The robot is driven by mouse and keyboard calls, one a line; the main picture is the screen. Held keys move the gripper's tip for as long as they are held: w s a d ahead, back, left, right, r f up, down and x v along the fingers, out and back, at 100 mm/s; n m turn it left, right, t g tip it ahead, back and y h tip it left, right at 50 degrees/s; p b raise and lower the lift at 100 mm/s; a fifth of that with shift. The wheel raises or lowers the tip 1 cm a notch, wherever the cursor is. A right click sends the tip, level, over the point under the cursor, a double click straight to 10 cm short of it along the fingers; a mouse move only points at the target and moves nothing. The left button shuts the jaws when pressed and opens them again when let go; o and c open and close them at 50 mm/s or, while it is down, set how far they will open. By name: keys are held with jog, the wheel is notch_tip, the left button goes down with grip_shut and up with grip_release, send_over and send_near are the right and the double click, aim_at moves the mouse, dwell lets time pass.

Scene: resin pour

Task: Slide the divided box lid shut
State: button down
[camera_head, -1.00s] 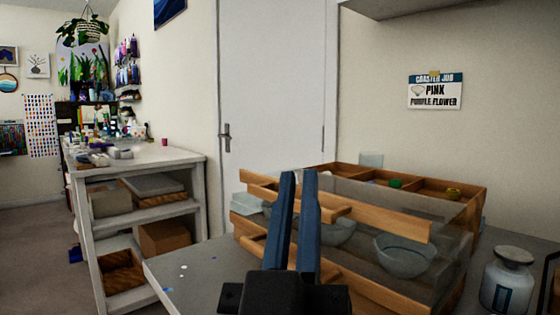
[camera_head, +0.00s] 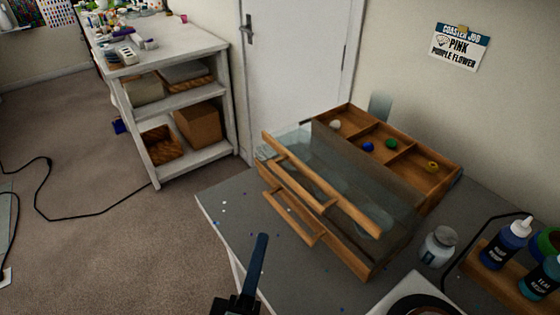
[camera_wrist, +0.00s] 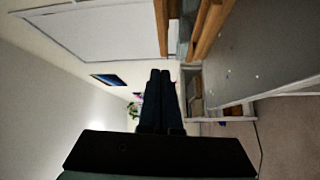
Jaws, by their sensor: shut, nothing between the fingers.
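The divided box (camera_head: 448,177) is wooden and stands on the grey table against the wall. Its back compartments are uncovered and hold small coloured pieces. The lid (camera_head: 320,184), clear with a wooden front rail, sits slid toward the box's front-left, over the front part, where bowls show dimly through it. My gripper (camera_head: 259,250) is at the bottom of the head view, left of and apart from the box front. Its fingers look together and empty. In the wrist view my gripper (camera_wrist: 158,78) also looks shut, with wooden rails of the box at the upper right.
A wooden handle (camera_head: 292,220) juts from the box's lower front. A small jar (camera_head: 438,247) and a bottle rack (camera_head: 510,272) stand to the right. White shelving (camera_head: 222,95) stands at the left. The table's front-left corner is mostly clear apart from small specks.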

jog(key=s+n+p, duration=0.2)
jog(key=p, duration=0.3)
send_near(288, 184)
jog(key=w+a, duration=0.2)
jog(key=w, duration=0.2)
jog(key=shift+w+d+r+p, duration=0.2)
jog(key=shift+w+d+p, duration=0.1)
jog(key=shift+d, duration=0.2)
jog(key=shift+w+d+r+p, duration=0.15)
jog(key=shift+w+d, duration=0.1)
jog(key=shift+d, duration=0.25)
jog(key=shift+w+d+f+y, duration=0.15)
jog(key=shift+w+d+y, duration=0.2)
jog(key=shift+d, duration=0.1)
jog(key=shift+d, duration=0.1)
